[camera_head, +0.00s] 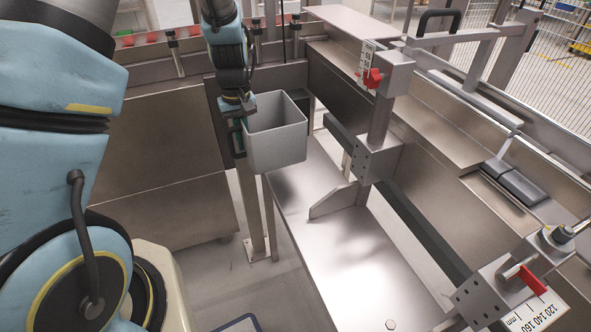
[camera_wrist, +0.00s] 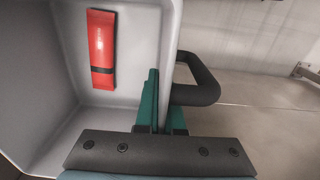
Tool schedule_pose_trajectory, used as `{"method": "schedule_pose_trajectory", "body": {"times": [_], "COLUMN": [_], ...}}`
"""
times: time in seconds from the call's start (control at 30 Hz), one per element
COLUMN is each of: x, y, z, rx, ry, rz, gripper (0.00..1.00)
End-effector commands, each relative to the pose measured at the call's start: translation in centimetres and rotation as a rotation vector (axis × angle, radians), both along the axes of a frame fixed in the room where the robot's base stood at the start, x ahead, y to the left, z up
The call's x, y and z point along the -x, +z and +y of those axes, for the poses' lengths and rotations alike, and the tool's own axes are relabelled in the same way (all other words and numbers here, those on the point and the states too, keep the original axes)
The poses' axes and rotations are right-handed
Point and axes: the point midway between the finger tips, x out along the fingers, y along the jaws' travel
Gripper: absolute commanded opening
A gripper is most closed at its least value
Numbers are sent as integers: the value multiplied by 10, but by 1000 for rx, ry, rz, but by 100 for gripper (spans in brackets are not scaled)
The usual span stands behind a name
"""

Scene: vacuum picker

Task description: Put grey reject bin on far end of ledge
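The grey reject bin (camera_head: 277,143) is upright near the far end of the steel ledge (camera_head: 345,255). It hides part of that end, and I cannot tell whether its base touches the ledge. My gripper (camera_head: 241,125) is at the bin's left side in the head view. In the wrist view the green fingers (camera_wrist: 163,105) are close together on either side of the bin's wall (camera_wrist: 166,35), shut on it. A black loop handle (camera_wrist: 195,82) shows just outside the wall.
A steel post with a red clamp lever (camera_head: 372,78) and a bracket (camera_head: 378,158) stand right of the bin. A second red lever (camera_head: 531,279) is at the near right. The ledge's near part is clear except for a small bolt (camera_head: 390,324).

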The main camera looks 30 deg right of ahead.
Motion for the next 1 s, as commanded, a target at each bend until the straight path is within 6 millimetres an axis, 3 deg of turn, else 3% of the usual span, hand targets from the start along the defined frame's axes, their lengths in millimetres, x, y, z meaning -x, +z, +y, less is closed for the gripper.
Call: {"method": "schedule_pose_trajectory", "body": {"times": [0.1,0.3,0.6,1.0], "x": [16,30,31,31], "y": [9,10,-37,-81], "z": [-29,-48,-49,-49], "rx": [0,-1,-2,-1], "ry": [-15,-19,-18,-19], "rz": [-2,1,2,1], "gripper": [0,0,0,0]}}
